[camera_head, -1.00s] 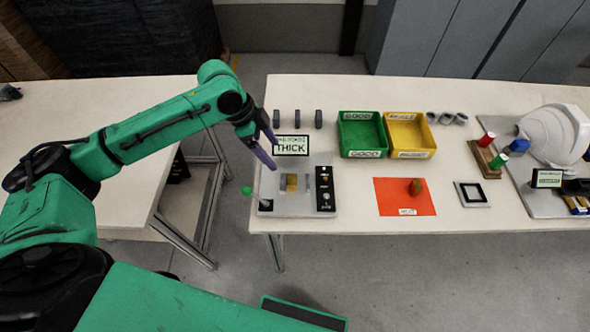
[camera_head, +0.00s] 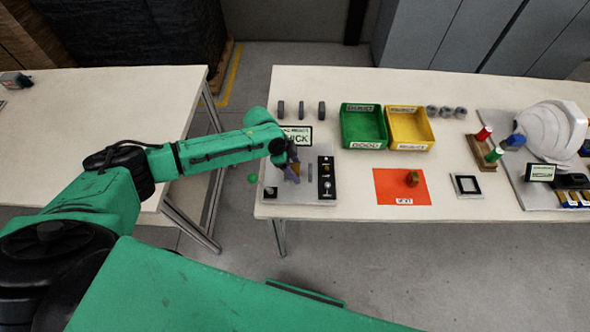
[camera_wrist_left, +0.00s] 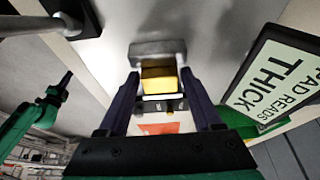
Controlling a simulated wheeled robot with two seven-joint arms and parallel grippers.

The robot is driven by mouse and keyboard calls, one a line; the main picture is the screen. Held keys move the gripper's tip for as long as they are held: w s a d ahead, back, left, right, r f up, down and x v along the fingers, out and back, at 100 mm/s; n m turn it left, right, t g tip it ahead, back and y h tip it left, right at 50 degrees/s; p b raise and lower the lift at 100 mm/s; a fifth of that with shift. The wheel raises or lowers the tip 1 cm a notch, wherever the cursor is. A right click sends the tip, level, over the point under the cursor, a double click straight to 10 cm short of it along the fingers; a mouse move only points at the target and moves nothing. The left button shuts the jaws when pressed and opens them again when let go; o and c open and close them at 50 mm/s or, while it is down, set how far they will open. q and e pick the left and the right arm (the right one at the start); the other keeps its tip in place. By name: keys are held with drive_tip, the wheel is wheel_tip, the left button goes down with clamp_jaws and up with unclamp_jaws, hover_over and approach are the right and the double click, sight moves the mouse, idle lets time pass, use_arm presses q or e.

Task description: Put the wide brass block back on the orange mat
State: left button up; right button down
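The wide brass block (camera_wrist_left: 158,78) sits on the grey test pad (camera_head: 272,205), between the two fingertips of my left gripper (camera_wrist_left: 160,82). The fingers are open, one on each side of it, with a narrow gap at each side. In the head view the left gripper (camera_head: 290,172) is down at the pad and covers much of the block. The orange mat (camera_head: 390,195) lies to the right on the same table, with a small brownish piece (camera_head: 412,178) on it. A dark tip on a green arm, apparently my right gripper (camera_wrist_left: 52,100), shows at the wrist view's left edge.
A sign reading THICK (camera_wrist_left: 272,82) stands close behind the pad. A knobbed panel (camera_head: 327,180) is at its right and a green-knobbed lever (camera_head: 252,178) at its left. Green (camera_head: 362,142) and yellow (camera_head: 408,145) bins stand behind the mat. Table is bare between panel and mat.

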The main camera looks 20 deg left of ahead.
use_arm(q)
clamp_jaws()
